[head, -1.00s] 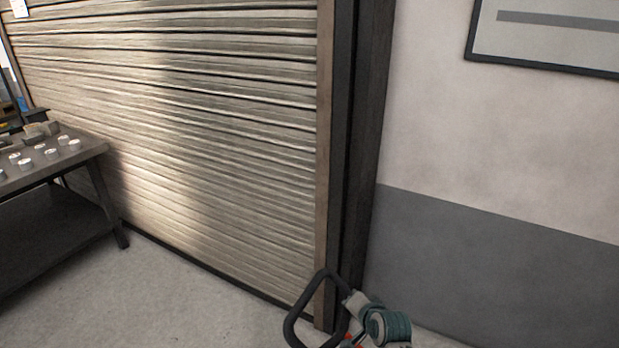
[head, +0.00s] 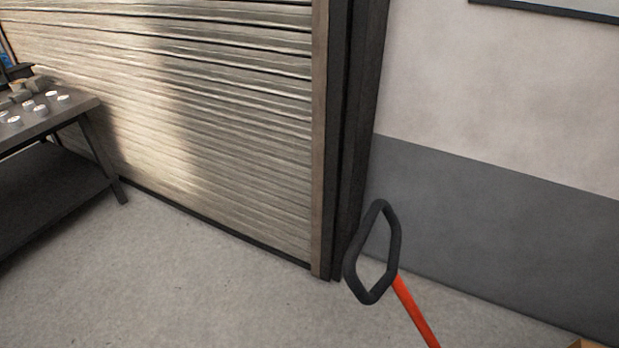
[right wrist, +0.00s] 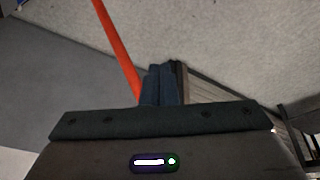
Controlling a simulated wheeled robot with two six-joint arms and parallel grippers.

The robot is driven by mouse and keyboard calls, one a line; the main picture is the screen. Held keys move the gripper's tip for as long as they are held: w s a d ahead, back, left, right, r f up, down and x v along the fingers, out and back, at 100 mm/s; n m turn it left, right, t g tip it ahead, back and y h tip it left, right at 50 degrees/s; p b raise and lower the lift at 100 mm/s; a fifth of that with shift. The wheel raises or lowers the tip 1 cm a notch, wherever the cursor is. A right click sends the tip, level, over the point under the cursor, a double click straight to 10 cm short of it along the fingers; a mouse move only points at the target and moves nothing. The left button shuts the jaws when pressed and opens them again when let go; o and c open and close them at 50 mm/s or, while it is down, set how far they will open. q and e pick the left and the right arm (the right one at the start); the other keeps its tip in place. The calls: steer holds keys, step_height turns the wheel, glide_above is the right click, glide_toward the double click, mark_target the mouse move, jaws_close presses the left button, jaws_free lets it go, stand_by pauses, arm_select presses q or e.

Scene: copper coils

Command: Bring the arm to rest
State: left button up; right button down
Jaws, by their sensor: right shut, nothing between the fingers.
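My right gripper (right wrist: 161,72) shows in the right wrist view. Its two dark fingers are together, with nothing between them. It points over the grey floor, beside a red shaft in that view. Neither gripper shows in the head view. My left gripper is out of sight.
A black loop handle (head: 373,252) on a red shaft (head: 416,312) stands at lower right; the shaft also shows in the right wrist view (right wrist: 117,48). A dark table (head: 62,118) with small white-topped pieces stands left. A roller shutter (head: 220,120) closes the back. The floor (head: 220,290) between is clear.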

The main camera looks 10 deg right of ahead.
steer(key=s+d+f+g, duration=0.1)
steer(key=d+f, duration=0.1)
steer(key=f, duration=1.4)
steer(key=s+d+f+g, duration=0.1)
steer(key=f, duration=1.4)
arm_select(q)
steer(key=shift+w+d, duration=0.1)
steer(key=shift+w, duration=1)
arm_select(e)
steer(key=s+d+f, duration=0.1)
steer(key=s+f, duration=1.6)
steer(key=shift+s+f+g, duration=0.3)
steer(key=shift+g, duration=0.1)
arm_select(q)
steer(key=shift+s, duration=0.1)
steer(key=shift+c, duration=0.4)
